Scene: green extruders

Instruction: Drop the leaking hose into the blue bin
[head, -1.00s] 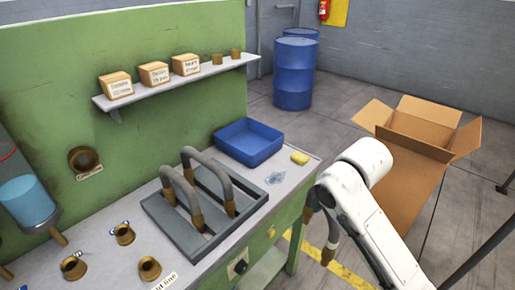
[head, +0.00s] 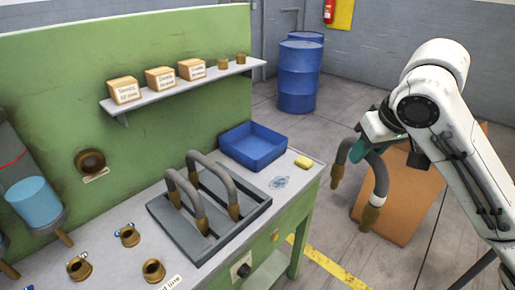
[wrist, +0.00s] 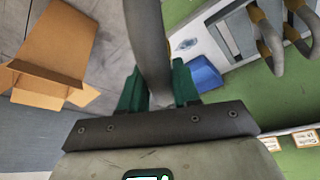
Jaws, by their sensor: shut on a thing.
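My gripper (head: 368,148) is shut on a grey hose (head: 381,176) with brass-coloured ends. It holds the hose by its bend, in the air to the right of the workbench. The hose hangs down in an arch in front of the cardboard box. The wrist view shows the hose (wrist: 148,45) between the green fingers (wrist: 158,88). The blue bin (head: 253,147) is an open, empty-looking tray on the bench's far right corner. It also shows in the wrist view (wrist: 205,74). My gripper is to the right of the bin and apart from it.
Two similar hoses (head: 213,172) arch over a grey tray (head: 165,212) left of the bin. A shelf (head: 185,85) with small boxes is above. A cardboard box (head: 410,205) and blue barrels (head: 298,80) stand on the floor.

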